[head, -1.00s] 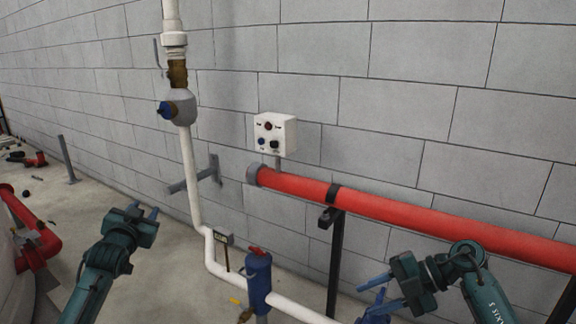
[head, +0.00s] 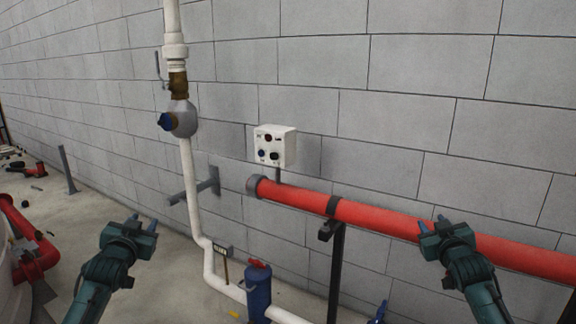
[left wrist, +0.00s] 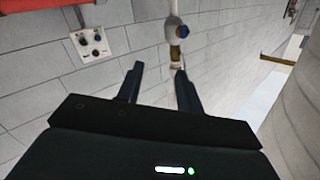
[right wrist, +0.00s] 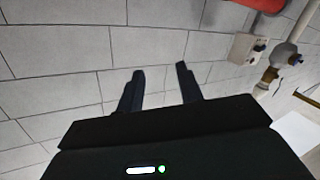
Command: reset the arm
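My left gripper (head: 146,223) is at the lower left of the head view, with its fingers apart and nothing between them. The left wrist view shows the same open fingers (left wrist: 160,85) pointing toward the wall. My right gripper (head: 433,224) is at the lower right of the head view, in front of the red pipe (head: 380,216). In the right wrist view its fingers (right wrist: 160,85) are apart and empty, facing the block wall. Both arms point up and forward at about the same height.
A white control box (head: 270,146) with knobs is on the grey wall (head: 320,90). A white pipe (head: 190,185) with a grey valve (head: 180,120) runs down beside it. A blue cylinder (head: 258,290) stands below. Red pipework (head: 35,250) is at the far left.

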